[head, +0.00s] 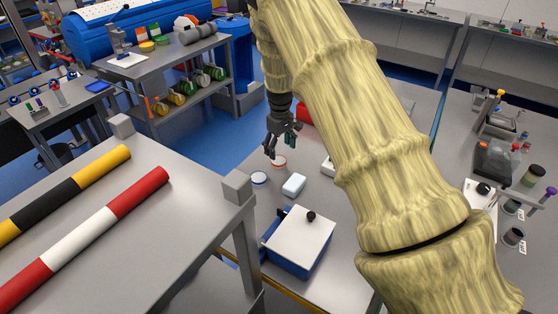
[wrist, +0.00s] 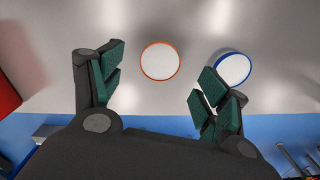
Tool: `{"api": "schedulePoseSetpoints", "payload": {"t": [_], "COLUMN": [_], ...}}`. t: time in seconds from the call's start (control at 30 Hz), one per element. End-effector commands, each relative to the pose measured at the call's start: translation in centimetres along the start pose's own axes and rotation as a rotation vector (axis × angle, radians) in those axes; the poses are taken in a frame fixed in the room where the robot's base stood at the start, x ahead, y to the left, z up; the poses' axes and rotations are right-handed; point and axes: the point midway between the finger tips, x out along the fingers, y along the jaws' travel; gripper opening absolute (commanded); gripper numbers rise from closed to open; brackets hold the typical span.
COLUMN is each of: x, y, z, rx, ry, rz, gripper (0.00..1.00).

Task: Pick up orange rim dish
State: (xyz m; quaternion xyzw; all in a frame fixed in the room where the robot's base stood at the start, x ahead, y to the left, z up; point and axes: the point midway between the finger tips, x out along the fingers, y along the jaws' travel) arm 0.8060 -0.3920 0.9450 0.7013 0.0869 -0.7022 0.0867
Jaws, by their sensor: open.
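The orange rim dish (wrist: 159,61) is a small round white dish with an orange rim, lying on the grey table. In the wrist view it lies ahead of and between my open fingers, apart from both. In the head view the orange rim dish (head: 279,162) is just below my gripper (head: 284,145), partly covered by a fingertip. My gripper, with green finger pads, also shows in the wrist view (wrist: 160,92); it is open and empty. A similar dish with a blue rim (wrist: 233,68) lies close by, beyond the right finger and partly hidden by it.
In the head view the blue rim dish (head: 259,178) and a white block (head: 294,185) lie nearby. A blue box with a white top (head: 301,236) stands nearer. A red object (head: 304,111) is behind the gripper; it also shows at the wrist view's left edge (wrist: 7,85).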

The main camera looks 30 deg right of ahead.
Motion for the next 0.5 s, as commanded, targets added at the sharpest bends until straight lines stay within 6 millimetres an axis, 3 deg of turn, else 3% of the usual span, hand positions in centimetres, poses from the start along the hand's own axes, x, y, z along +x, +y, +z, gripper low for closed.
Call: {"api": "schedulePoseSetpoints", "payload": {"t": [0.23, 0.5], "x": [0.8, 3.3], "y": [0.1, -0.2], "z": [0.1, 0.0], "rx": [0.001, 0.002], "ry": [0.000, -0.002], "rz": [0.001, 0.001], "gripper": [0.75, 0.75]}}
